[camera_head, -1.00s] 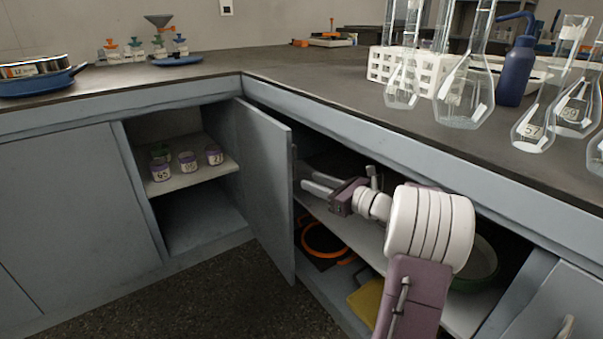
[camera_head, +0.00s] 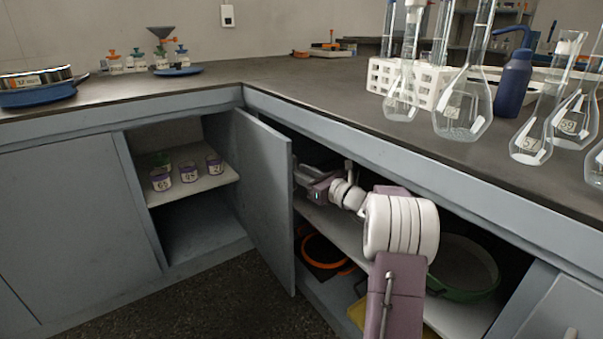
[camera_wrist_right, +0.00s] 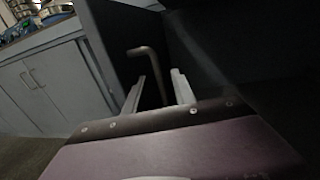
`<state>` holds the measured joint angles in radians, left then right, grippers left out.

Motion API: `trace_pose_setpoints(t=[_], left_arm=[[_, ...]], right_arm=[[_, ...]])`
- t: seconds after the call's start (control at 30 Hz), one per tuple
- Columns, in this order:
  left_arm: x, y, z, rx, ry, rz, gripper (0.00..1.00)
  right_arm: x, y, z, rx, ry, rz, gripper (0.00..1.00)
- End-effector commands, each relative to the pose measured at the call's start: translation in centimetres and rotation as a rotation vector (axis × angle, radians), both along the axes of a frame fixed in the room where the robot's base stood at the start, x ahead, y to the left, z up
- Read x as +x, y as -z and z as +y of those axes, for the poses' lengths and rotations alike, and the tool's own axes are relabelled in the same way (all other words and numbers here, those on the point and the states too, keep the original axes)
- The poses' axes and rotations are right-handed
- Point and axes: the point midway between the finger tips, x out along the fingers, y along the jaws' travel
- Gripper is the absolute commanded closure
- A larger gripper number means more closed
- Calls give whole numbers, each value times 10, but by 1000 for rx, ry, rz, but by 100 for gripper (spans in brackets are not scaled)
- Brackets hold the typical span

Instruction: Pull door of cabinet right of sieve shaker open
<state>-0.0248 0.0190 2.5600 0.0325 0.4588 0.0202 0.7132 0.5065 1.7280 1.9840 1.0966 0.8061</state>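The grey-blue cabinet door (camera_head: 264,195) stands swung out at the corner, between a shelf compartment on its left and an open cabinet on its right. My right gripper (camera_head: 304,174) is at the right side of this door, inside the open cabinet space, its fingertips partly hidden by the door edge. In the right wrist view my gripper (camera_wrist_right: 158,92) is open, with two pale fingers apart. A bent grey bar handle (camera_wrist_right: 151,62) shows between and beyond the fingers; I cannot tell whether they touch it. My left gripper is not in view. I cannot identify a sieve shaker for sure.
Purple-lidded jars (camera_head: 189,172) stand on the left compartment's shelf. An orange ring (camera_head: 325,255) and a green-rimmed bowl (camera_head: 465,268) lie in the right cabinet. Glass flasks (camera_head: 462,105) stand on the counter above my arm. A blue pan (camera_head: 40,95) sits far left.

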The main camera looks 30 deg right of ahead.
Motion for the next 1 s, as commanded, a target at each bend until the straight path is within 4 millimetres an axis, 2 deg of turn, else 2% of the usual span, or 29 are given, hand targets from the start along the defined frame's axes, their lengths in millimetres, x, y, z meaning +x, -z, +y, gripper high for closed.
trace_pose_setpoints(t=[0.07, 0.1, 0.2, 1.0], left_arm=[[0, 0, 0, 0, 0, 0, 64], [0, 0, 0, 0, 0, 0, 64], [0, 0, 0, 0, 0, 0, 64], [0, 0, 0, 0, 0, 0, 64]], right_arm=[[0, 0, 0, 0, 0, 0, 68], [0, 0, 0, 0, 0, 0, 74], [0, 0, 0, 0, 0, 0, 100], [-1, 0, 0, 0, 0, 0, 100]])
